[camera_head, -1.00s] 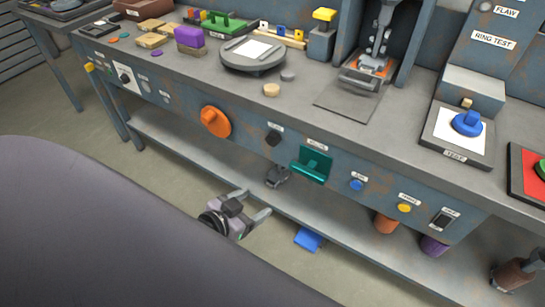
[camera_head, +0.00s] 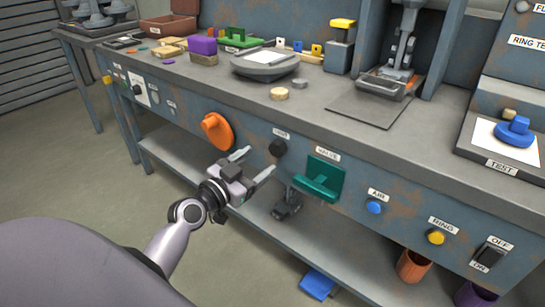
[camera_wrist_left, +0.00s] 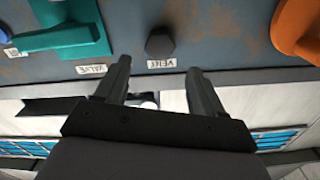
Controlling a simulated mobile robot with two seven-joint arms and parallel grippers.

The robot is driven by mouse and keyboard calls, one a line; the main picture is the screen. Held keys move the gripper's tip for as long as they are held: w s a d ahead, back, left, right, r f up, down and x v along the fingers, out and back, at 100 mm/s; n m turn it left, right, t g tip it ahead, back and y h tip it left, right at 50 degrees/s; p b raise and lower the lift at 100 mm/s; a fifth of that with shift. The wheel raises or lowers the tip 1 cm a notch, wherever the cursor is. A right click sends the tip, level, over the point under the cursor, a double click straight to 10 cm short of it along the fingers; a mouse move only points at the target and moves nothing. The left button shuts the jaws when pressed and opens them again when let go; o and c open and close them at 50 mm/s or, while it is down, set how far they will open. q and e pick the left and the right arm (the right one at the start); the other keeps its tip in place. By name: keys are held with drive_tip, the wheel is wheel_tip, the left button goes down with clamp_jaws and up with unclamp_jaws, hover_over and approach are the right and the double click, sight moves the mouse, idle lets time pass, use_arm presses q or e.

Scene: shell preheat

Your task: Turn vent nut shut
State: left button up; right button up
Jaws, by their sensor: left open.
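The vent nut (camera_head: 278,147) is a dark hexagonal nut on the bench's front panel, by the VENT label. It lies between the orange knob (camera_head: 217,131) and the green valve handle (camera_head: 318,181). My left gripper (camera_head: 255,163) is open and empty, just in front of the panel with its fingers pointing toward the nut. In the left wrist view, where labels appear upside down, the nut (camera_wrist_left: 160,43) shows beyond and between the two fingertips (camera_wrist_left: 160,68), apart from both. My right gripper is not in view.
The blue AIR button (camera_head: 374,207), yellow RING button (camera_head: 436,237) and a black switch (camera_head: 490,256) continue along the panel to the right. The lower shelf (camera_head: 255,215) runs beneath, with a dark fixture (camera_head: 287,206) below the panel. The bench top's edge overhangs the nut.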

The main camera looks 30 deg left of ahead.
sight(275, 149)
use_arm(q)
drive_tip(key=shift+w+d, duration=0.15)
drive_tip(key=shift+w, duration=1.4)
drive_tip(key=shift+w+d, duration=0.1)
drive_tip(key=shift+w, duration=1.45)
drive_tip(key=c, duration=1.1)
